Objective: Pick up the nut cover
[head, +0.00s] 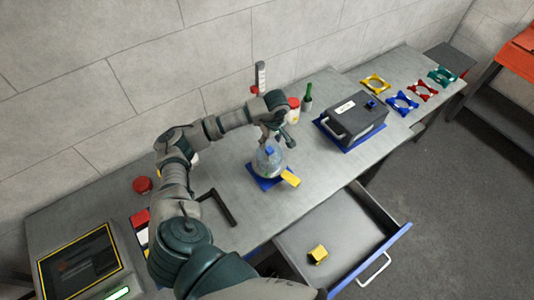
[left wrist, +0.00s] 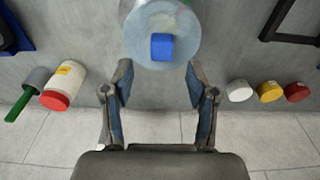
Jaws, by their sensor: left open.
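A clear rounded dome with a blue block on top, which looks like the nut cover (head: 268,160), stands on a blue base (head: 256,181) on the bench. A yellow piece (head: 291,179) sticks out at its front right. In the left wrist view the nut cover (left wrist: 180,22) is at the top centre, with its blue block facing the camera. My left gripper (head: 276,138) is open and empty, just above and behind the dome. In the left wrist view its fingertips (left wrist: 158,70) are spread to either side of the dome's near edge; contact cannot be told. My right gripper is out of view.
A dark box (head: 352,118) is to the right. A black angled bar (head: 222,207) lies left. An open drawer (head: 340,262) holding a yellow block (head: 318,254) juts out in front.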

